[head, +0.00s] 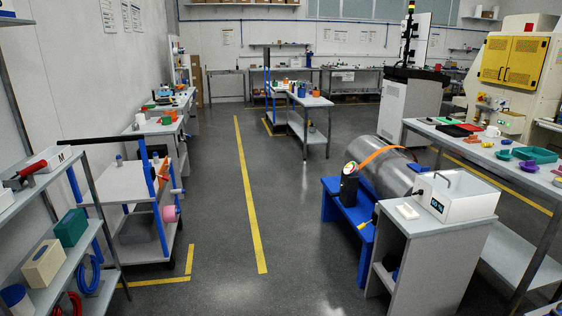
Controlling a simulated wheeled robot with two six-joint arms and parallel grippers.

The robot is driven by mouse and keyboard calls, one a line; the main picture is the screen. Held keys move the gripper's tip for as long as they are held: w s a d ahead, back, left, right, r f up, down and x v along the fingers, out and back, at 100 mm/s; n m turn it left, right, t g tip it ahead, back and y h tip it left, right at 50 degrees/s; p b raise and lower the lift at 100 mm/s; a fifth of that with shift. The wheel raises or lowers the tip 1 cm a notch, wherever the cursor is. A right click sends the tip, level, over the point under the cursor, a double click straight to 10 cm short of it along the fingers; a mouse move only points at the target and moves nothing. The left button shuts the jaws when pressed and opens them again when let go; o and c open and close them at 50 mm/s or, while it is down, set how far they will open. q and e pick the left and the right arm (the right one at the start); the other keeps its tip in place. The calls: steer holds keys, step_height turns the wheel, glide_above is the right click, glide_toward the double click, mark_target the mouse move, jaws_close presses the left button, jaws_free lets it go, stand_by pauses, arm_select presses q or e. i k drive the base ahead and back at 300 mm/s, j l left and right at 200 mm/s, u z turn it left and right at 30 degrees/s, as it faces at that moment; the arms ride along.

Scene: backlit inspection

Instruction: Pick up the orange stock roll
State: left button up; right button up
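I cannot make out a clear orange stock roll in the head view. A large grey metal cylinder (393,177) lies on a blue stand (331,201) at right of centre, with an orange band (378,153) over it. A small orange piece (163,171) shows at the right side of the left cart, and a pink roll (170,213) sits low on that cart. A small orange item (487,144) lies on the right bench. Neither of my grippers is in view.
A grey floor aisle (212,190) with a yellow line (249,195) runs clear up the middle. Shelves (52,232) stand at the left. A small cabinet (424,245) bears a white box device (455,197). The right bench (528,180) and far workbench (309,101) hold small parts.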

mark_target(173, 112)
steer(key=i+u, duration=0.15)
steer(key=i, duration=0.4)
steer(key=i+l+u, duration=0.15)
steer(key=i, duration=0.4)
steer(key=i+l+u, duration=0.1)
steer(key=i, duration=5.55)
steer(key=i+u, duration=0.25)
steer(key=i, duration=0.2)
steer(key=i+u, duration=0.3)
steer(key=i+l+u, duration=0.25)
steer(key=i, duration=0.3)
steer(key=i+l+u, duration=0.15)
steer(key=i+u, duration=0.15)
steer(key=i, duration=0.1)
